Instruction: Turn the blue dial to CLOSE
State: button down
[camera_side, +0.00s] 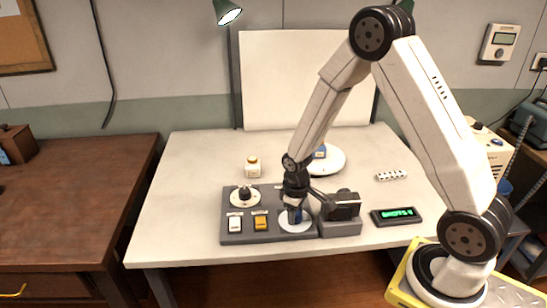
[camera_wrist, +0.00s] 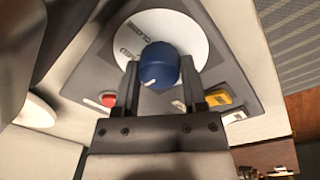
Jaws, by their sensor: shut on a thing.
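The blue dial (camera_wrist: 160,62) sits on a white round plate (camera_wrist: 180,25) and has a short white mark on its near side. My gripper (camera_wrist: 159,75) is shut on the blue dial, one finger on each side. In the side view my gripper (camera_side: 294,204) points down over the dial (camera_side: 295,216) and its white plate (camera_side: 296,227), hiding part of them.
The grey panel (camera_side: 270,237) also bears a white switch (camera_side: 235,224), a yellow switch (camera_side: 261,223) and a black-knobbed dial (camera_side: 245,194). A dark boxy device (camera_side: 344,205) stands close at right. A green-lit display (camera_side: 397,216) and a small jar (camera_side: 252,167) stand on the table.

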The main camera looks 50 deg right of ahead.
jog(key=m, duration=0.4)
jog(key=shift+m, duration=0.4)
jog(key=m, duration=0.4)
jog(key=shift+m, duration=0.3)
jog(key=m, duration=0.5)
jog(key=shift+w+g, duration=0.1)
jog(key=shift+g, duration=0.2)
jog(key=shift+m+y, duration=0.3)
jog(key=shift+m, duration=2.2)
jog(key=shift+c, duration=0.7)
grip_release()
